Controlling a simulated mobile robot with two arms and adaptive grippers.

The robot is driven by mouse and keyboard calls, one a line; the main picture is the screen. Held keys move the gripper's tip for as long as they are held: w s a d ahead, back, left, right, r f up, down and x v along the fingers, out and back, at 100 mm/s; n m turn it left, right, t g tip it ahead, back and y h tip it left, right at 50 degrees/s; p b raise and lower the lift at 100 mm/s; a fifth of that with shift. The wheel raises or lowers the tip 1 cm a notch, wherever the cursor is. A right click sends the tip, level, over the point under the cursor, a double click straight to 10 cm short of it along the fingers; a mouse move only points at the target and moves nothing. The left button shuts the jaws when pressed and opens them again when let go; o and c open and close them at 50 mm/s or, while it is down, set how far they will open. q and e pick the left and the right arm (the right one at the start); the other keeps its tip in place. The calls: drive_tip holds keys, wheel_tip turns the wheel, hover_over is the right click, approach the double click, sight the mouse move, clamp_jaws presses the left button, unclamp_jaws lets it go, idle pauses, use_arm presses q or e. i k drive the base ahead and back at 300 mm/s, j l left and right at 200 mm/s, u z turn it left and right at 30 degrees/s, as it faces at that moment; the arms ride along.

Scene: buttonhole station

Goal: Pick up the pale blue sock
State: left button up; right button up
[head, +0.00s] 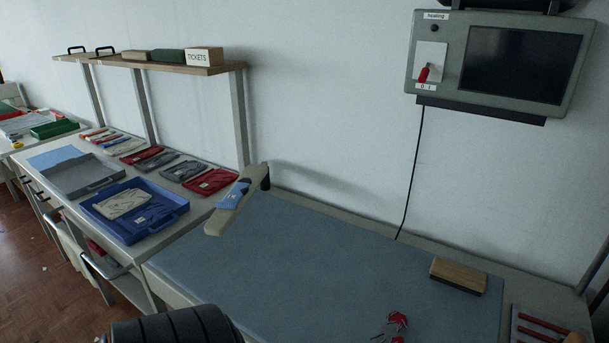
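A small pale blue cloth piece (234,194), which may be the sock, lies on a narrow cream padded board (222,219). A darker blue patch shows at its upper end. The board stands at the back left corner of the blue-grey table mat (330,265). The cloth is small in view, so I cannot tell its exact shape. Neither of my grippers is in view. A black ribbed part at the bottom left edge appears to be mine.
A blue tray (167,222) with a cream folded cloth (125,203) stands on the left bench. Folded garments (212,181) line its back. A wooden block (458,276) and small red-handled items (396,320) lie on the mat. Its middle is clear.

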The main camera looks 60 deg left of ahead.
sight(230, 200)
drive_tip(key=k+j+z, duration=0.2)
drive_tip(key=j, duration=0.45)
drive_tip(key=k+j+z, duration=0.2)
drive_tip(key=k+j, duration=0.2)
drive_tip(key=j, duration=0.2)
drive_tip(key=k+j+z, duration=0.2)
drive_tip(key=k+j, duration=0.15)
drive_tip(key=j, duration=0.2)
drive_tip(key=k+j+z, duration=0.2)
drive_tip(key=k+j, duration=0.2)
drive_tip(key=j, duration=0.1)
